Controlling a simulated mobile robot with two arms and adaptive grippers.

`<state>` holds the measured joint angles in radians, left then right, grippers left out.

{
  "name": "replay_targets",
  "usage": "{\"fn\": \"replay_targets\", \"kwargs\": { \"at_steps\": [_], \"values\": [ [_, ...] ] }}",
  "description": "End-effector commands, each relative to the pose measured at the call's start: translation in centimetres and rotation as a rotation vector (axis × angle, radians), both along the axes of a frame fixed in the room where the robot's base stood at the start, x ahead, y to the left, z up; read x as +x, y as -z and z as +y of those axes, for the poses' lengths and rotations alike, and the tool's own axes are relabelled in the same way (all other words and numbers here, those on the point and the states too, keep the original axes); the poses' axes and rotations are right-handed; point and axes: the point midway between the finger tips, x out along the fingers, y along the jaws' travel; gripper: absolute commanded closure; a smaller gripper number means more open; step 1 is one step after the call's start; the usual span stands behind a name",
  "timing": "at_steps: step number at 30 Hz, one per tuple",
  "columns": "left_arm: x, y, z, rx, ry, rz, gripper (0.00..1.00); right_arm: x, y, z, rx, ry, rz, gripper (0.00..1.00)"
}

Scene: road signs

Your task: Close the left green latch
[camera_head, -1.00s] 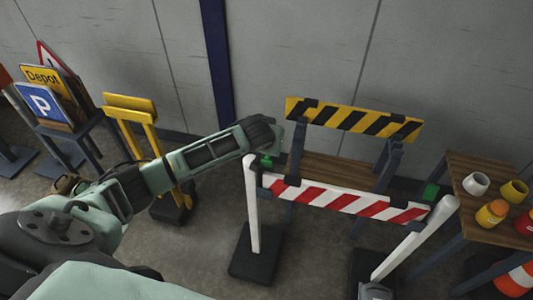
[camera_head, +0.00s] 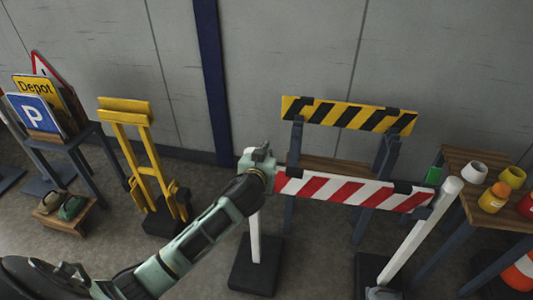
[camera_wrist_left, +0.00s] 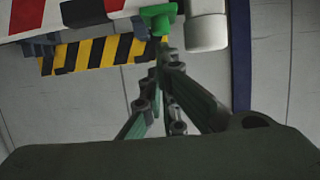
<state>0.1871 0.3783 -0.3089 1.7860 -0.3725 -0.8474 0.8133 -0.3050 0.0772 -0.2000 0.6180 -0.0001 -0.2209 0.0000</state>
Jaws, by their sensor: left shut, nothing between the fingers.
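My left gripper (camera_head: 262,158) is at the top of the left white post (camera_head: 254,235), at the left end of the red-and-white barrier board (camera_head: 345,191). In the left wrist view its fingers (camera_wrist_left: 165,50) are together and empty, with the tips just below the left green latch (camera_wrist_left: 158,18). I cannot tell whether they touch it. The latch sits between the board and the white post top (camera_wrist_left: 206,25). In the head view my gripper hides this latch. The right green latch (camera_head: 433,174) shows by the right post. My right gripper is not in view.
A yellow-and-black board (camera_head: 348,115) stands behind the barrier. A wooden table (camera_head: 462,160) with cups and jars is at the right. A yellow hand truck (camera_head: 140,150) and road signs (camera_head: 38,115) are at the left.

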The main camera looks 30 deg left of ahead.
Motion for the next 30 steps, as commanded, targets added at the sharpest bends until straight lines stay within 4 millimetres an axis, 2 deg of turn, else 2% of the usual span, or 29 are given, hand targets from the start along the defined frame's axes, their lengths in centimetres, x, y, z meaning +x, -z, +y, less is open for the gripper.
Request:
{"fn": "replay_targets", "kwargs": {
  "at_steps": [12,30],
  "values": [
    [-1.7,1.7,-0.4,-0.001,0.0,0.002,1.0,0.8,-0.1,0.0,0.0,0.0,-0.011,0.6],
    [-2.0,2.1,-0.5,0.0,0.001,0.001,1.0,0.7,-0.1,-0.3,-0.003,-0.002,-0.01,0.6]
  ]
}}
